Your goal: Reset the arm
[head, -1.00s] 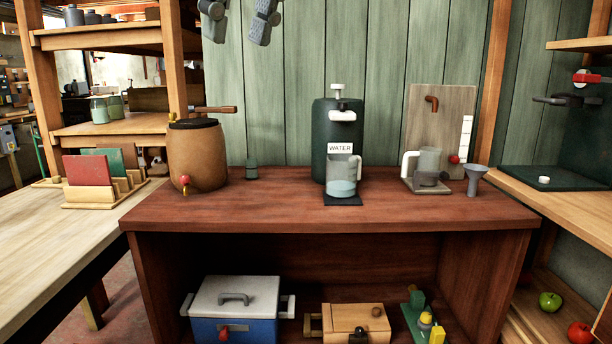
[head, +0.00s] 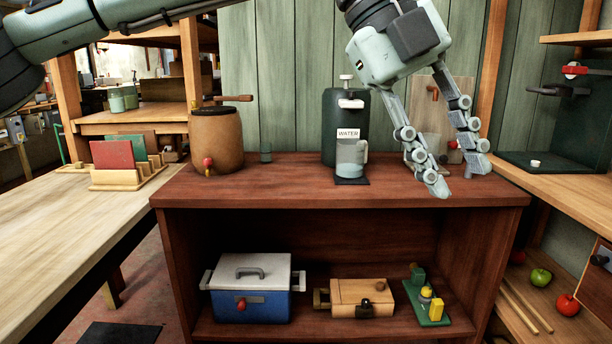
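My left arm comes in from the upper left across the top of the head view. Its gripper (head: 458,184) hangs in front of the right part of the dark red bench (head: 290,182), fingers pointing down. The two fingers are spread well apart, with nothing seen between them. They partly hide a clear pitcher and the wooden board (head: 462,92) with a brown spout behind. My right gripper is not in view.
A green water dispenser (head: 334,110) with a clear pitcher (head: 350,160) stands mid-bench, left of the gripper. A brown barrel (head: 216,142) stands further left. The shelf below holds a blue cooler (head: 262,304) and a wooden box (head: 350,292). The bench's front middle is clear.

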